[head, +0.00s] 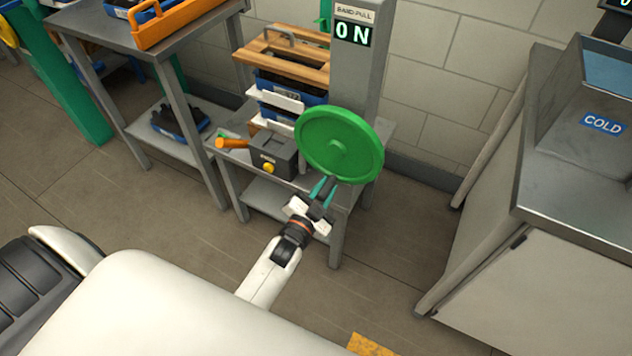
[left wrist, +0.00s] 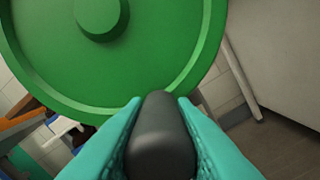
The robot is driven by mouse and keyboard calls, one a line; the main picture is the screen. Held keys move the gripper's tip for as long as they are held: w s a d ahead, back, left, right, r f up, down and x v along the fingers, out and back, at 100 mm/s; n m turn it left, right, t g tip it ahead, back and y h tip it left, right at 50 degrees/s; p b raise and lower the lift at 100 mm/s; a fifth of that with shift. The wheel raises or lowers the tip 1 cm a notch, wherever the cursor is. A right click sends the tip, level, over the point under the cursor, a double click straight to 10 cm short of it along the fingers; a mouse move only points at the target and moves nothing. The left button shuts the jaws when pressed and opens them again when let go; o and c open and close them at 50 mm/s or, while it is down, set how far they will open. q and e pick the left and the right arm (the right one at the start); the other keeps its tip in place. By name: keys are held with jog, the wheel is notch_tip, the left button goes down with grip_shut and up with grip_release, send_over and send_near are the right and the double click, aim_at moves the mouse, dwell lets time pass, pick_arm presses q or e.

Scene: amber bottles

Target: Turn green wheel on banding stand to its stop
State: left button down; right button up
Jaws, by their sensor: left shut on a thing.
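The green wheel (head: 338,141) is a solid disc with a raised rim and a central hub, mounted on the banding stand (head: 360,62), a grey column with a lit "ON" display (head: 353,34). My left gripper (head: 325,187) is at the wheel's lower edge in the head view. In the left wrist view the teal fingers (left wrist: 160,135) are shut on a dark rounded handle (left wrist: 160,140) just at the rim of the wheel (left wrist: 125,50). My right gripper is not in view.
A grey box with a yellow button (head: 270,154) and an orange-handled tool (head: 230,143) sit left of the wheel. Stacked blue trays under wooden slats (head: 285,60) stand behind. A steel unit labelled "COLD" (head: 603,124) stands right, with open floor between.

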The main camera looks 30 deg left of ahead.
aim_at(345, 180)
pick_arm(q)
jog(key=shift+d+r+n+p, duration=0.2)
jog(key=shift+d+n+p, duration=0.5)
jog(key=shift+d+n, duration=1.1)
jog(key=shift+a+n, duration=0.15)
jog(key=shift+n, duration=0.15)
jog(key=c, duration=1.2)
grip_release()
jog(key=shift+s, duration=0.15)
jog(key=s, duration=1.2)
jog(key=shift+a+b, duration=0.2)
jog(key=shift+b, duration=0.1)
jog(key=shift+w, duration=0.1)
